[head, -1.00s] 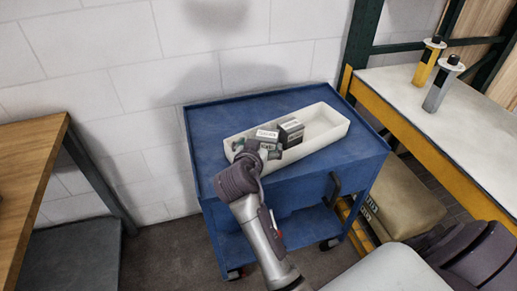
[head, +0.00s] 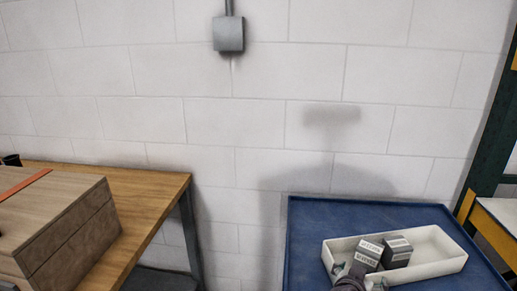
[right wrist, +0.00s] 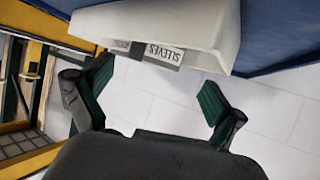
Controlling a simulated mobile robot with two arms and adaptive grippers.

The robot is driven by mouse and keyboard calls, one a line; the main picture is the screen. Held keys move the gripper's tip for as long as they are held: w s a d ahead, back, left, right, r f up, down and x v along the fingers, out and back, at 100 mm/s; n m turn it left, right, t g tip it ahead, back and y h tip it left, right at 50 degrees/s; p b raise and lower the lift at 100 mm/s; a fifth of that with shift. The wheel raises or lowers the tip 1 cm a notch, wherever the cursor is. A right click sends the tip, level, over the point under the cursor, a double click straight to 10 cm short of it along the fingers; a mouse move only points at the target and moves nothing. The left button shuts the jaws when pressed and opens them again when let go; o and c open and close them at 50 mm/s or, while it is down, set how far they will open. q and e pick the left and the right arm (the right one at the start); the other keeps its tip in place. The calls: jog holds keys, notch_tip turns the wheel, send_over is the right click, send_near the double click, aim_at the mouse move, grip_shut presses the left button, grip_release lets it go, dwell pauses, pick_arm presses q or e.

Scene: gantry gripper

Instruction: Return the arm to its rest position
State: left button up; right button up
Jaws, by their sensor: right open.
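My right gripper (head: 358,273) shows at the bottom edge of the head view, at the near side of the white tray (head: 440,267). In the right wrist view, its two green-padded fingers (right wrist: 155,82) are spread apart with nothing between them. Two dark boxes with white labels, a left box (head: 368,249) and a right box (head: 397,246), stand in the left part of the tray. In the wrist view the tray (right wrist: 200,25) lies beyond the fingertips, with a label reading SLEEVES (right wrist: 163,54) at its edge. Most of my right arm is outside the head view. My left gripper is not in view.
The tray sits on a blue cart (head: 310,225). A wooden table (head: 150,190) with a wooden box (head: 60,225) stands at the left. A gap separates table and cart. A white block wall (head: 240,110) with a grey electrical box (head: 228,34) is behind.

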jog(key=s+a+f+n+g+y, duration=0.2)
jog(key=s+a+f+n+y, duration=0.15)
jog(key=s, duration=0.55)
jog(key=s+a+f+n+g+y, duration=0.25)
jog(key=s+f, duration=0.25)
jog(key=s, duration=0.4)
jog(key=s+a+f+n+g+y, duration=0.2)
jog(key=s+a+f+n+y, duration=0.15)
jog(key=s, duration=0.55)
notch_tip(320, 180, down, 26)
jog(key=s, duration=0.1)
jog(key=s+d+f+g+h, duration=0.1)
jog(key=s+d+f+g, duration=0.1)
jog(key=s+f, duration=1.4)
jog(key=shift+s+d+f+n, duration=0.15)
jog(key=shift+s+d+n, duration=0.25)
jog(key=shift+d, duration=0.3)
